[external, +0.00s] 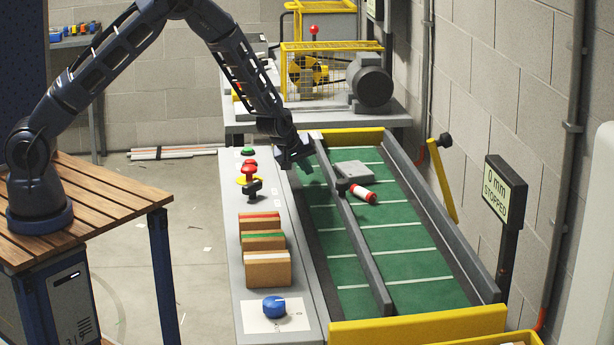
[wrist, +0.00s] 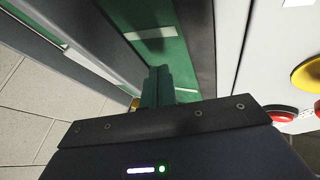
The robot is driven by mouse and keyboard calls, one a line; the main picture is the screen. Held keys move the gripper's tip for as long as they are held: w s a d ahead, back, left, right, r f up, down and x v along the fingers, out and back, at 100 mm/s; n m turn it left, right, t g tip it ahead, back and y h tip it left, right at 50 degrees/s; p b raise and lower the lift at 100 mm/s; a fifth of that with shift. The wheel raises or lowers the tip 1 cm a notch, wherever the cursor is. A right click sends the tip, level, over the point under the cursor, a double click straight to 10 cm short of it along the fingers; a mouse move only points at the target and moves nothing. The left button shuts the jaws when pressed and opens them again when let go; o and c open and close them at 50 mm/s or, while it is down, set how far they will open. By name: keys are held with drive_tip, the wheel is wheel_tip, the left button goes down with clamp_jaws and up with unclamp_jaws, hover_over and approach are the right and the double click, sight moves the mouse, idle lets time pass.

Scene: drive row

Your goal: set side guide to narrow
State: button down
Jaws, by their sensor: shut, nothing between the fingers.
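The side guide (external: 352,225) is a long grey bar running lengthwise over the green conveyor belt (external: 405,262), left of its middle. A small dark block (external: 342,187) sits on the guide; whether it is a handle I cannot tell. My gripper (external: 306,166) is shut and empty, pointing down over the belt's left strip near its far end, left of the guide and apparently apart from it. In the wrist view the closed fingers (wrist: 158,84) show in front of the belt (wrist: 160,42). A grey bar (wrist: 108,40), likely the guide, runs left of them. The fingertips' height is unclear.
A grey block (external: 354,171) and a red-and-white cylinder (external: 364,193) lie on the belt right of the guide. The left panel holds buttons, a red-topped lever (external: 250,178), cartons (external: 267,268) and a blue knob (external: 274,306). A display (external: 496,195) reads "0 mm STOPPED".

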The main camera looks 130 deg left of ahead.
drive_tip(key=shift+s+d+r, duration=0.2)
drive_tip(key=shift+d+r, duration=0.05)
drive_tip(key=shift+d, duration=0.15)
drive_tip(key=v, duration=0.9)
drive_tip(key=shift+s+d+r, duration=0.1)
